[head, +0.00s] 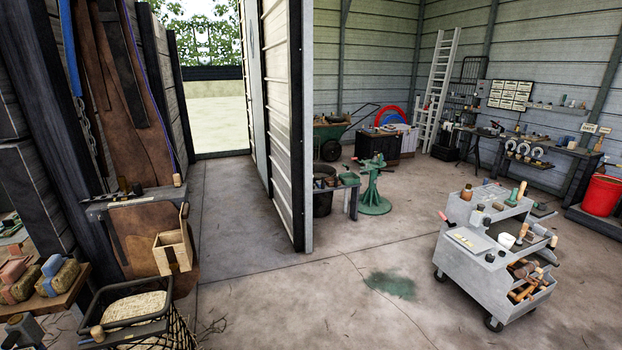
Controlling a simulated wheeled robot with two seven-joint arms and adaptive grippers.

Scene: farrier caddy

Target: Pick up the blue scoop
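I cannot make out a blue scoop anywhere in the head view. It may be hidden or too small to tell. Neither of my grippers shows in this view.
A grey wheeled caddy (463,271) with tools stands at the right. A green stand (374,190) and a dark bucket (323,200) are mid-floor. A wire basket (128,312) and wooden box (173,250) are at the left. A partition wall (281,110) divides the space. The central floor is clear.

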